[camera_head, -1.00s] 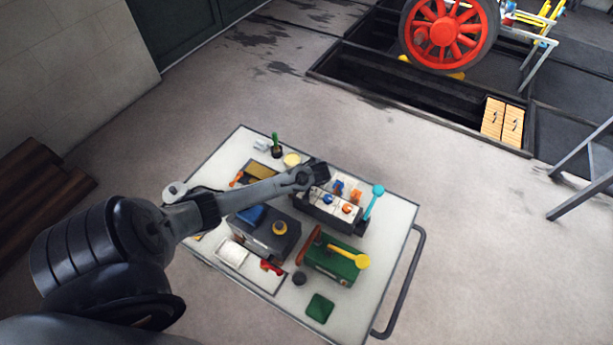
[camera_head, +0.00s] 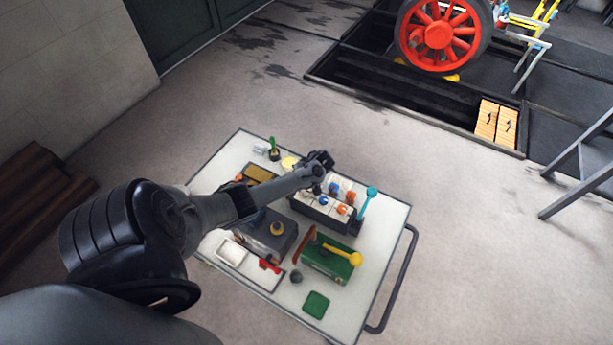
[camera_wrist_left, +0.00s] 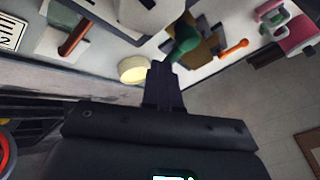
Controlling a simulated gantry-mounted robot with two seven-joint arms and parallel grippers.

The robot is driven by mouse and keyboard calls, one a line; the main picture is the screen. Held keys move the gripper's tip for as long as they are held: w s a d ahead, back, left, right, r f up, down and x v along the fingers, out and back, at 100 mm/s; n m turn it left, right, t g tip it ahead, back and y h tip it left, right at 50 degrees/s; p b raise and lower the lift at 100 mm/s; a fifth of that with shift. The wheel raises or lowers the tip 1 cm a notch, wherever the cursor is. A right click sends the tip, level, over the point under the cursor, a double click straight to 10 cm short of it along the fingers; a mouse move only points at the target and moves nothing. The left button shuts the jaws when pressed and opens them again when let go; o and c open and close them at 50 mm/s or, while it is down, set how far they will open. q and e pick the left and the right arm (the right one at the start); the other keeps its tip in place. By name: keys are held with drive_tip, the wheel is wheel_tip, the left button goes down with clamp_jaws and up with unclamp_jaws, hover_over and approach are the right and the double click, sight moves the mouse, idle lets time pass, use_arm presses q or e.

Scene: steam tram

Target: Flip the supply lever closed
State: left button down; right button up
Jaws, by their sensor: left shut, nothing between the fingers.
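No lever carries a readable label, so I cannot tell which is the supply lever. In the head view, a cyan-knobbed lever (camera_head: 367,201) stands tilted at the right end of a dark box with a white top (camera_head: 318,208). A yellow-knobbed lever (camera_head: 344,254) and a red-brown bar (camera_head: 304,244) are on a green box (camera_head: 325,265). My left gripper (camera_head: 322,159) is shut and empty above the far edge of the white-topped box, apart from the cyan lever. The left wrist view shows its closed fingers (camera_wrist_left: 161,75) near a cream disc (camera_wrist_left: 134,69) and a green-topped part (camera_wrist_left: 184,42).
The trolley top (camera_head: 382,235) holds several small devices, including a grey box (camera_head: 268,238) and a green pad (camera_head: 316,304). A handle rail (camera_head: 402,285) runs along its right side. A pit (camera_head: 400,105) and a step stand (camera_head: 585,170) lie beyond, with open floor between.

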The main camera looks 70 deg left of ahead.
use_arm(q)
drive_tip(key=n+h+b, duration=0.1)
drive_tip(key=n, duration=0.1)
drive_tip(key=s+a+n+g+h+b, duration=0.1)
drive_tip(key=n, duration=0.1)
drive_tip(key=a+n+g+b, duration=0.1)
drive_tip(key=n, duration=0.1)
drive_tip(key=shift+s+f+h, duration=0.2)
drive_tip(key=shift+s+h, duration=0.15)
drive_tip(key=shift+h, duration=0.05)
drive_tip(key=shift+s+n+g+h+b, duration=0.3)
drive_tip(key=shift+n+h+b, duration=0.2)
drive_tip(key=shift+n, duration=0.5)
drive_tip(key=shift+s+a+r+n+h+b, duration=0.2)
drive_tip(key=shift+s+n+h+b, duration=0.25)
drive_tip(key=shift+n, duration=0.55)
drive_tip(key=shift+s, duration=0.2)
